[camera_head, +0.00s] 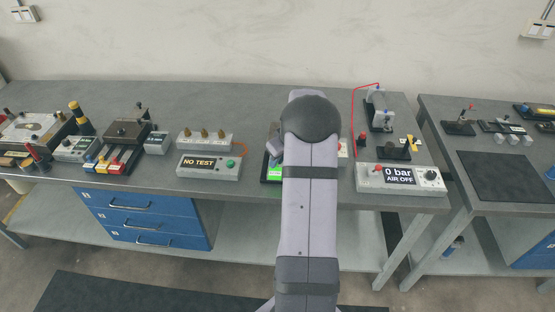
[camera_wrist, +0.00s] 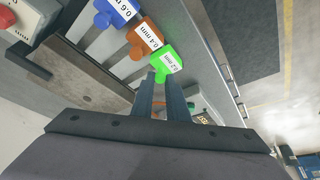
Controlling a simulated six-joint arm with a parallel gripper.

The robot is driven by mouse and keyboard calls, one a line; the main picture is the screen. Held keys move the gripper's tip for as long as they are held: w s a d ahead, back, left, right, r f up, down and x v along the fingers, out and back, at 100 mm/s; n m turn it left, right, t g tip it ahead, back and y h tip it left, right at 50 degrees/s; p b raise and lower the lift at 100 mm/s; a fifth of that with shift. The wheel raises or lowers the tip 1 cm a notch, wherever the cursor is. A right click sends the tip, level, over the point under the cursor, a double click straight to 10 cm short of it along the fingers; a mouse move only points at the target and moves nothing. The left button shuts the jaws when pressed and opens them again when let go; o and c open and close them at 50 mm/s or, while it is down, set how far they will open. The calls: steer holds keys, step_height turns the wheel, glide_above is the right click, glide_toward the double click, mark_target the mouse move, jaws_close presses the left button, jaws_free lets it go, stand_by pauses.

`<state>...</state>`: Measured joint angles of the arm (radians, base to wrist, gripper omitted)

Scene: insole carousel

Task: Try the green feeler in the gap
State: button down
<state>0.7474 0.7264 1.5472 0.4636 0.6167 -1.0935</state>
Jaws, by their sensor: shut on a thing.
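The green feeler (camera_wrist: 163,65), labelled 0.2 mm, is at the tips of my gripper (camera_wrist: 160,77) in the wrist view. The jaws are shut on its handle. It lies in line beside the orange 0.4 mm feeler (camera_wrist: 146,37) and the blue 0.6 mm feeler (camera_wrist: 116,10). Grey strips run back from the row of handles toward a brown block (camera_wrist: 70,58). In the head view a bit of green, likely this handle (camera_head: 274,175), shows left of my arm. My arm hides the gripper there. I cannot make out the gap.
The NO TEST box (camera_head: 209,165) with a green button stands left of my arm. The air box (camera_head: 401,179), reading 0 bar, stands to the right. A white box with a red button (camera_wrist: 8,20) is close by in the wrist view. Blue drawers (camera_head: 145,215) hang below the bench.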

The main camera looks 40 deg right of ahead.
steer(key=shift+s+a+f, duration=0.1)
steer(key=shift+s+a, duration=0.05)
steer(key=c, duration=1.7)
jaws_free()
steer(key=shift+c, duration=0.2)
steer(key=shift+s, duration=0.1)
steer(key=shift+r, duration=0.3)
steer(key=b+v, duration=0.2)
steer(key=v, duration=0.5)
steer(key=shift+b, duration=0.35)
